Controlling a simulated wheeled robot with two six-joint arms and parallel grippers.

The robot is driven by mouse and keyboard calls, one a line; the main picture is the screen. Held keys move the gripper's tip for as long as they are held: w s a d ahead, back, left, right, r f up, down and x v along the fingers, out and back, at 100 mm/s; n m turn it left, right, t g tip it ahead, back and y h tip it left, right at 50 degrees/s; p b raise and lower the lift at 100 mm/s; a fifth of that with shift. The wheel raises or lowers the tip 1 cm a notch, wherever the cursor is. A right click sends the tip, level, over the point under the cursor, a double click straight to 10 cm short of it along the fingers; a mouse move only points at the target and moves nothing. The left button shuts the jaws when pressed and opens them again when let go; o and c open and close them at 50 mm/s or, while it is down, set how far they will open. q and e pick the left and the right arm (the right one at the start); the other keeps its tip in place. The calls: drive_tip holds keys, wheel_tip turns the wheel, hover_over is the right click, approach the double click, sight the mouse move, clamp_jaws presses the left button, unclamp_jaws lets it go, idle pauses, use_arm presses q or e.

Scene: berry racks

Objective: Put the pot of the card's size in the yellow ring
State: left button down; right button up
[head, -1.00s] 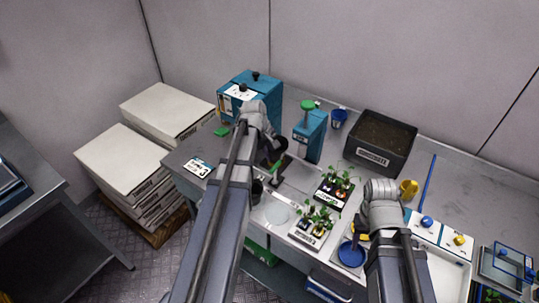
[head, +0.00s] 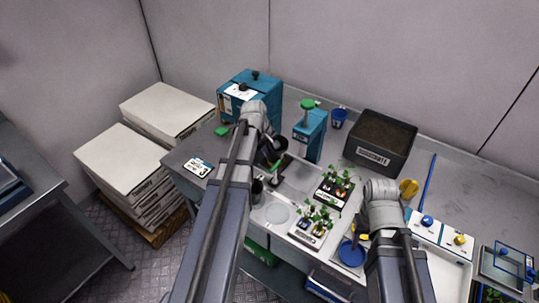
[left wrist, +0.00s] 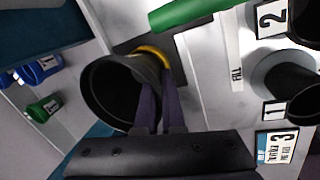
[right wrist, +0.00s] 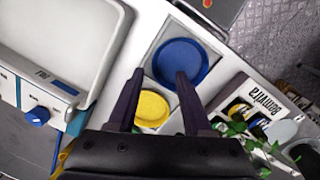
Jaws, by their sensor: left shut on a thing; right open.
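My left gripper (left wrist: 160,105) is shut on a black pot (left wrist: 118,92); its open mouth faces the left wrist camera. In the head view this pot (head: 281,144) is held above the bench's left part. The yellow ring (left wrist: 150,54) shows partly behind the pot's rim; I cannot tell whether the pot touches it. The white card (head: 198,167) with a 3 lies at the bench's left end. Other black pots stand by labels 1 (left wrist: 273,111) and 2 (left wrist: 271,18). My right gripper (right wrist: 157,85) is open and empty above a blue dish (right wrist: 181,62) and a yellow dish (right wrist: 152,108).
A green bar (left wrist: 185,12) is close to the held pot. A teal post (head: 310,137) and a dark soil bin (head: 380,143) stand behind. Planted trays (head: 311,232) are between my arms. A blue-knobbed scale (head: 425,228) is at the right.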

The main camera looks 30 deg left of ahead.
use_arm(q)
drive_tip(key=shift+f+b, duration=0.3)
drive_tip(key=shift+f, duration=0.05)
use_arm(e)
drive_tip(key=shift+f, duration=0.4)
use_arm(q)
drive_tip(key=shift+s+f+b, duration=0.15)
drive_tip(key=shift+f+b, duration=0.1)
drive_tip(key=shift+b, duration=0.1)
use_arm(e)
drive_tip(key=shift+s+f, duration=0.1)
drive_tip(key=shift+f, duration=0.2)
use_arm(q)
drive_tip(key=c, duration=1)
unclamp_jaws()
use_arm(e)
drive_tip(key=shift+d, duration=0.1)
use_arm(q)
drive_tip(key=shift+o, duration=0.3)
drive_tip(key=shift+r+p, duration=0.3)
drive_tip(key=shift+p, duration=0.15)
use_arm(e)
drive_tip(key=shift+r, duration=0.4)
use_arm(q)
drive_tip(key=d+p+v, duration=0.1)
drive_tip(key=p+v, duration=0.6)
drive_tip(key=shift+a+r, duration=0.15)
drive_tip(key=shift+a, duration=0.4)
use_arm(e)
wheel_tip(320, 180, up, 7)
